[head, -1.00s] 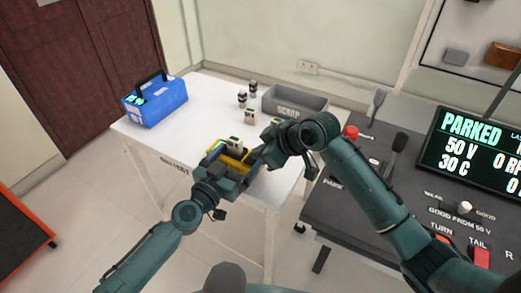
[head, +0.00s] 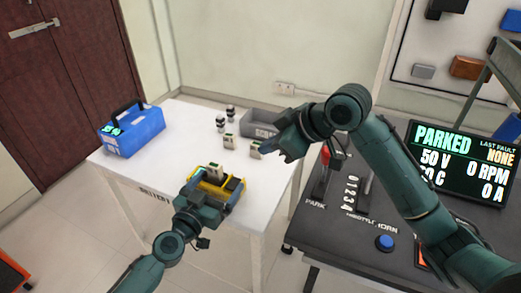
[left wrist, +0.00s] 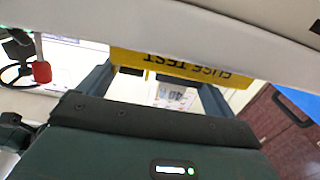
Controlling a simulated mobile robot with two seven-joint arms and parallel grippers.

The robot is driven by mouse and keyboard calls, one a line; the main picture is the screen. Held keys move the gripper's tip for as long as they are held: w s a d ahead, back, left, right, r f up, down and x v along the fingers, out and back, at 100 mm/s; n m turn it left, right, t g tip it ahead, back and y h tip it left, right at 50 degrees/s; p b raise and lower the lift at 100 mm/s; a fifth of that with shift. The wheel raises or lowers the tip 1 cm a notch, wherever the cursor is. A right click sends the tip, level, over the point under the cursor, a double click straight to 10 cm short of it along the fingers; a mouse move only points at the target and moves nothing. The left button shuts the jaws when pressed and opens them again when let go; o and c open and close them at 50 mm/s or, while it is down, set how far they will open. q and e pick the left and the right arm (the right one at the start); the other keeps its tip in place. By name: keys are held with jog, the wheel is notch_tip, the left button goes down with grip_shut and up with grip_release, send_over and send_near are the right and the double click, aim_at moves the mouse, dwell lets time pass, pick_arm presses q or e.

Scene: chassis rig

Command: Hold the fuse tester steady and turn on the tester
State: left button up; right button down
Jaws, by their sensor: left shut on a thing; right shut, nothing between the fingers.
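The yellow fuse tester (head: 240,184) is near the front edge of the white table. In the left wrist view its yellow face (left wrist: 172,65) shows upside-down "FUSE TEST" lettering between the fingers. My left gripper (head: 213,190) is shut on the tester from the front and covers part of it. A pale block with a dark green top (head: 214,170) shows at the tester's back left; I cannot tell whether it sits in it. My right gripper (head: 270,150) is shut and empty, behind and right of the tester, apart from it. The tester's switch cannot be made out.
Two small blocks (head: 229,142) (head: 255,149) and two dark-and-white cylinders (head: 220,125) (head: 231,112) stand behind the tester. A grey scrap bin (head: 258,117) is at the back, a blue case (head: 135,132) at left. A dark console (head: 345,245) borders the table's right.

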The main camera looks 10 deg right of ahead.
dwell(0.3)
pick_arm(q)
jog(key=o, duration=0.8)
